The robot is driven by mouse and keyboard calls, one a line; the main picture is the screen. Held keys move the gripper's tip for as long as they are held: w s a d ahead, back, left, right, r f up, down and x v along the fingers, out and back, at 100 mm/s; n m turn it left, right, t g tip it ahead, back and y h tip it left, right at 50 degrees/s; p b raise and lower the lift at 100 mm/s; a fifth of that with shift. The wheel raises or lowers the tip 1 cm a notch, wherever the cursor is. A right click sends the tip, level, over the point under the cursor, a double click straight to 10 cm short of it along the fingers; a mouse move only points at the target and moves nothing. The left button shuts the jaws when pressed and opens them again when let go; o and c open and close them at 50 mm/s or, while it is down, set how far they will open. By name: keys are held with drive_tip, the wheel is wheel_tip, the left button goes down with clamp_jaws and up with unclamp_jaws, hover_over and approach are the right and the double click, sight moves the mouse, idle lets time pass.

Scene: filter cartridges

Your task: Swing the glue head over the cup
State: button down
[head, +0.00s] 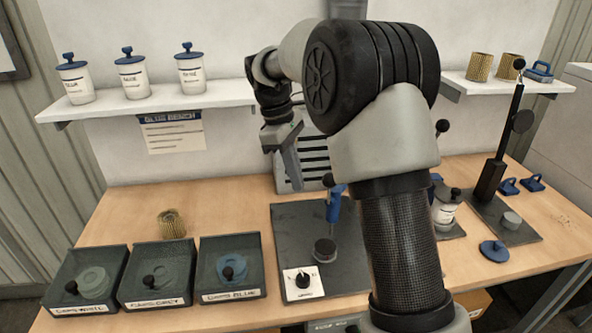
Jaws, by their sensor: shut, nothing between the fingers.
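A blue upright part (334,205), which looks like the glue head, stands over a dark base plate (348,268). A dark knob shows near its top. A dark, short round piece (324,250), possibly the cup, sits on the plate just below and left of it. I cannot tell whether the blue part is directly over it. My gripper (292,172) hangs above and left of the blue part, pointing down, shut and empty, apart from it. My arm hides the area right of the plate.
A dark lever press (492,175) stands right. Shelves (150,106) hang behind.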

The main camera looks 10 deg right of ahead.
drive_tip(key=s+d+f, duration=0.2)
drive_tip(key=d+f, duration=0.1)
drive_tip(key=d, duration=0.1)
drive_tip(key=shift+s+d+f+b, duration=0.25)
drive_tip(key=shift+s+f+b, duration=0.05)
drive_tip(key=shift+f, duration=0.05)
idle(0.3)
